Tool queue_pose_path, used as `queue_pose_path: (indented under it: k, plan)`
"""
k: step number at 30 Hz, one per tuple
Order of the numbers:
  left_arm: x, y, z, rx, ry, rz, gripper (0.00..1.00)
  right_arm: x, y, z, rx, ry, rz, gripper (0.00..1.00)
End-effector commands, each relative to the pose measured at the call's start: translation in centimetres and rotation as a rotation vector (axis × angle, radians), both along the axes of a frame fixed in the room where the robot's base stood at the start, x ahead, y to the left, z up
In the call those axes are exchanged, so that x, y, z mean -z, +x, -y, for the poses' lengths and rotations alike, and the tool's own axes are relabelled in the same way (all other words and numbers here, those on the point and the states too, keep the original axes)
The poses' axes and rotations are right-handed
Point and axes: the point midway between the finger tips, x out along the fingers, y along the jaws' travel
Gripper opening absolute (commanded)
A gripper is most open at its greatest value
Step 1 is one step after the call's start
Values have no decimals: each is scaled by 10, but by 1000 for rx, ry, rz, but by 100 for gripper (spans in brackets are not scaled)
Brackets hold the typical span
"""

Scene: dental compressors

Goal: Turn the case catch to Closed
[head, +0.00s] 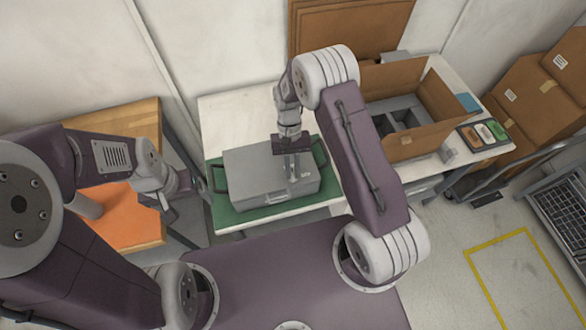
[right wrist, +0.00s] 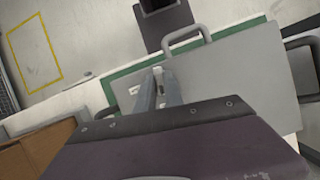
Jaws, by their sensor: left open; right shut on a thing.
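A grey case (head: 245,172) lies shut on a green mat (head: 243,216) on the white table. Its lid (right wrist: 235,65) fills much of the right wrist view. The small pale catch (right wrist: 158,72) is on the lid, at my right gripper's fingertips, partly hidden by them; I cannot read its setting. My right gripper (head: 292,178) points down over the right part of the case. It is shut on the catch, and its fingers show in the right wrist view (right wrist: 158,88). My left gripper (head: 172,212) is open and empty, left of the case, beside the orange-topped table.
An open cardboard box (head: 428,95) with grey inserts stands right of the case. A dark tray of coloured pieces (head: 483,134) lies at the table's right end. Stacked cartons (head: 525,95) and a cart stand further right. A yellow-marked floor area (head: 520,275) is clear.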

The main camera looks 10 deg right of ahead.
Motion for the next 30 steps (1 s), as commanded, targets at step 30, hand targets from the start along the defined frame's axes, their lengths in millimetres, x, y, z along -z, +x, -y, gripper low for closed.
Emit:
queue_pose_path:
  k: [30]
  plan:
    - [-1, 0, 0, 0, 0, 0, 86, 0, 1, -1, -167, 0, 2, 34]
